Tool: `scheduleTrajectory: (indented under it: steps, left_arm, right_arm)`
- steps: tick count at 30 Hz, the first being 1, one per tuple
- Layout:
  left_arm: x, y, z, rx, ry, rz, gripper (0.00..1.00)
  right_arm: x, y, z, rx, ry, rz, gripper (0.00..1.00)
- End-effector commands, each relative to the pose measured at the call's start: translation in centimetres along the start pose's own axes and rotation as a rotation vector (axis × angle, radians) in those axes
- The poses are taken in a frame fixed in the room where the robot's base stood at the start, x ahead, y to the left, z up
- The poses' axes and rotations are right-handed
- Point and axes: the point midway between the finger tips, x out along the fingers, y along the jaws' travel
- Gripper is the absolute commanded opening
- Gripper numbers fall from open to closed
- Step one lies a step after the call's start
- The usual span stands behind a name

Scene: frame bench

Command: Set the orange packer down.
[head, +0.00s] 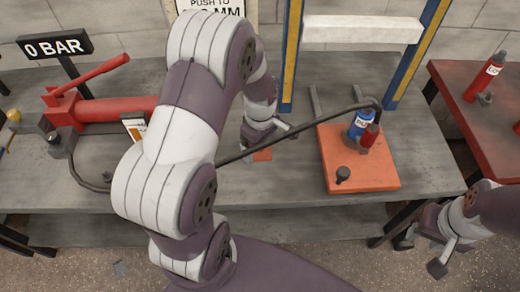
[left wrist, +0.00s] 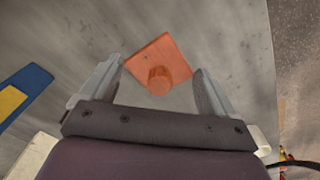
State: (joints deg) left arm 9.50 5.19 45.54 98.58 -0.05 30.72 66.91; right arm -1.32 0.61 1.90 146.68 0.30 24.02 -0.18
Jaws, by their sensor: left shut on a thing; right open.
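The orange packer (head: 262,155) is a small flat orange piece, low over the grey bench near the foot of the frame's left post. In the left wrist view the packer (left wrist: 170,55) is a square plate with a round stub, between the two fingertips. My left gripper (head: 258,134) is shut on it, and it also shows in the left wrist view (left wrist: 159,70). I cannot tell whether the packer touches the bench. My right gripper (head: 422,252) is open and empty, off the bench's front right corner.
A larger orange plate (head: 378,178) carries a blue cylinder (head: 359,124), a red part and a black knob. A black hose (head: 300,128) runs across the bench. The frame's blue post (head: 415,55) stands behind. A red hand pump (head: 120,108) is at left; a red bench (head: 470,115) at right.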

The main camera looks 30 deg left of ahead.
Motion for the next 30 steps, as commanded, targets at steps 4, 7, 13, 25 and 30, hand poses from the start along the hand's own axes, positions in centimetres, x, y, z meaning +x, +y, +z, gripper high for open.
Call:
scheduleTrajectory:
  steps: [4,7,13,25,30]
  left_arm:
    - [2.6,0.0,0.0,0.0,-0.001,-0.002,0.52]
    - [2.5,0.1,0.0,0.0,0.0,0.0,0.52]
    - [2.8,0.1,0.1,0.001,0.0,0.0,0.52]
    - [1.7,0.1,0.0,0.0,0.001,0.003,1.0]
    - [-2.7,0.2,0.0,0.001,0.002,0.005,1.0]
  right_arm:
    - [0.6,0.0,0.1,0.0,0.0,0.0,0.43]
    - [0.5,0.0,0.1,0.0,0.0,0.0,0.43]
    - [0.6,0.0,0.1,0.0,0.0,0.0,0.43]
    - [0.2,0.0,0.0,0.0,0.0,0.0,0.43]
    - [-0.7,0.0,-0.1,0.0,0.0,0.0,0.43]
